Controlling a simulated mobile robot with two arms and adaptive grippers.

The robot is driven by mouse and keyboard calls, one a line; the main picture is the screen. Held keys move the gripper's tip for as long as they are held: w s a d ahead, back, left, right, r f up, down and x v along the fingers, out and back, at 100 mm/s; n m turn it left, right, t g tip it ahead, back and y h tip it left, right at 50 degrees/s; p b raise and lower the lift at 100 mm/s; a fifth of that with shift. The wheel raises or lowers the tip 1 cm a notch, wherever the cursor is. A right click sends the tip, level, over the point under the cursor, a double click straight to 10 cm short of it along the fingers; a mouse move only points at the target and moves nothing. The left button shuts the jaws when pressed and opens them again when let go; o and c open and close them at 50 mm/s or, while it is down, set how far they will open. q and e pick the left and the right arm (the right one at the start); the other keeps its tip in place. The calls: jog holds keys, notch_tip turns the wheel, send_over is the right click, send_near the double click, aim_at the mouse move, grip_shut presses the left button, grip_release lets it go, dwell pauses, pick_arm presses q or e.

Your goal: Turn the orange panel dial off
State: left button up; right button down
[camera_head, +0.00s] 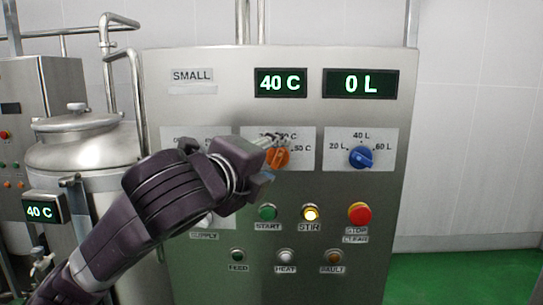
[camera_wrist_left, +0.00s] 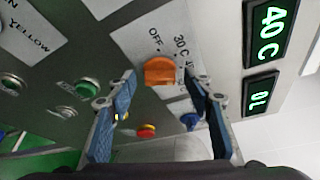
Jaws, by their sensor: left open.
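The orange dial (camera_head: 278,158) sits on a white label plate in the upper middle of the steel control panel (camera_head: 215,110). In the left wrist view the orange dial (camera_wrist_left: 159,71) lies just beyond and between the fingers, with OFF and 30 C marks beside it. My left gripper (camera_head: 275,143) is at the dial in the head view and partly covers it and its label. In the wrist view the left gripper (camera_wrist_left: 160,85) is open, one blue-padded finger on each side. I cannot tell whether a finger touches the dial. My right gripper is not in view.
A blue dial (camera_head: 362,157) is right of the orange one. Below are a green START button (camera_head: 268,211), a lit STIR button (camera_head: 311,212) and a red STOP button (camera_head: 359,213). Displays read 40 C (camera_head: 280,83) and 0 L (camera_head: 360,83). A steel tank (camera_head: 80,150) stands left.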

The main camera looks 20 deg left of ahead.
pick_arm(q)
jog(key=shift+c, duration=0.4)
jog(key=c, duration=1.1)
jog(key=shift+f, duration=0.1)
jog(key=shift+f+n+t+b, duration=0.35)
jog(key=shift+n+b, duration=0.55)
jog(key=shift+b, duration=0.35)
jog(key=n+t+b, duration=0.1)
jog(key=n+b, duration=0.2)
jog(key=n+t+b, duration=0.1)
jog(key=n+b, duration=0.1)
jog(key=n, duration=0.1)
jog(key=f+n+t+b, duration=0.1)
jog(key=n+b, duration=0.2)
jog(key=shift+w+d+b, duration=0.1)
jog(key=shift+d+b, duration=0.05)
jog(key=shift+b, duration=0.15)
jog(key=n+y+b, duration=0.1)
jog(key=n, duration=0.1)
jog(key=n+t+y+b, duration=0.1)
jog(key=n+b, duration=0.1)
jog(key=n, duration=0.1)
jog(key=shift+d+f+t, duration=0.15)
jog(key=shift+t, duration=0.1)
jog(key=shift+w+n+y+b, duration=0.1)
jog(key=shift+n+y+b, duration=1)
jog(key=shift+n, duration=0.8)
jog(key=shift+r, duration=0.2)
